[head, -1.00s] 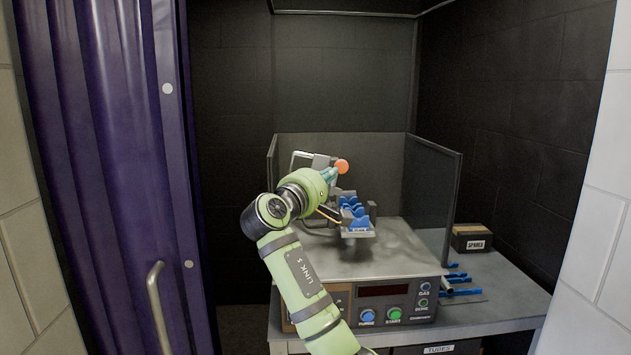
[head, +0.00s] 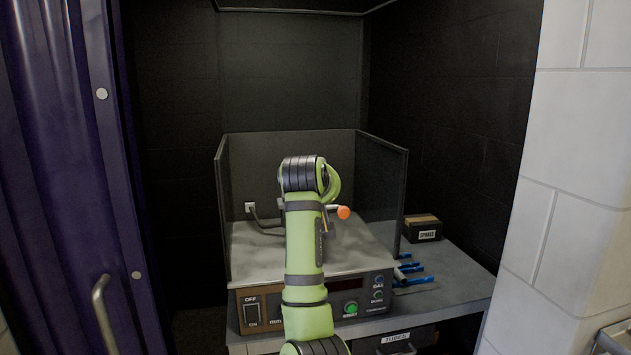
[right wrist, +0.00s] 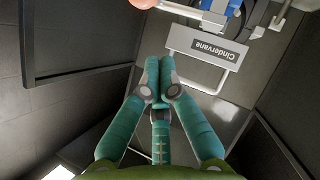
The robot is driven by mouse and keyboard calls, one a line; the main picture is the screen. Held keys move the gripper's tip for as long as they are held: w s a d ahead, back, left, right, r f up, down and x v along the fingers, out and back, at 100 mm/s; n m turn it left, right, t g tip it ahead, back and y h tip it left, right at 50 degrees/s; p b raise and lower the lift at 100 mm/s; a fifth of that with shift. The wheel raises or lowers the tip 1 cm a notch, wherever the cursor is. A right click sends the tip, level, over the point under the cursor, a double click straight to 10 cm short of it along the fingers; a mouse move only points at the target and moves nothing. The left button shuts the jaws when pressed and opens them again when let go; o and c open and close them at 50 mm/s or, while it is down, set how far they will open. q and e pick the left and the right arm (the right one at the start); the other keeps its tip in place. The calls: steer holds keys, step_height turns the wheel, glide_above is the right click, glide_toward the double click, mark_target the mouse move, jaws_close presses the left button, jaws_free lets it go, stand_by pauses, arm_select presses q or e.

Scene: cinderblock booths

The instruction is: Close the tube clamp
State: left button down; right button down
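The tube clamp is mostly hidden behind my right arm in the head view. Its orange ball knob (head: 343,212) shows just right of the arm. In the right wrist view the knob (right wrist: 143,3) is cut off by the top edge, beside a blue part (right wrist: 234,8) and a grey plate labelled Cindervane (right wrist: 208,46). My right gripper (right wrist: 160,82) has its teal fingers drawn together with nothing visible between them. The fingertips are below the knob in that picture and look apart from it. The head view hides this gripper behind the arm. My left gripper is in neither view.
The clamp area stands on a control box (head: 300,303) with buttons, enclosed by dark panels (head: 381,185). A spares box (head: 423,228) and blue-ended tubes (head: 412,276) lie on the bench to the right. A purple curtain (head: 60,180) hangs left; a block wall (head: 570,180) stands right.

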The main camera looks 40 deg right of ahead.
steer(key=shift+s+d+f+m+t+y, duration=0.2)
steer(key=shift+d+f+m+y, duration=0.2)
steer(key=shift+f, duration=0.2)
steer(key=shift+s+d+f+m+t+y, duration=0.1)
steer(key=shift+s+d+f+m+y, duration=0.15)
steer(key=shift+f+m+y, duration=0.25)
steer(key=shift+s+d+f+m+t+y, duration=0.1)
steer(key=shift+s+d+f+m+y, duration=0.2)
steer(key=shift+f, duration=0.35)
steer(key=shift+w+d, duration=0.1)
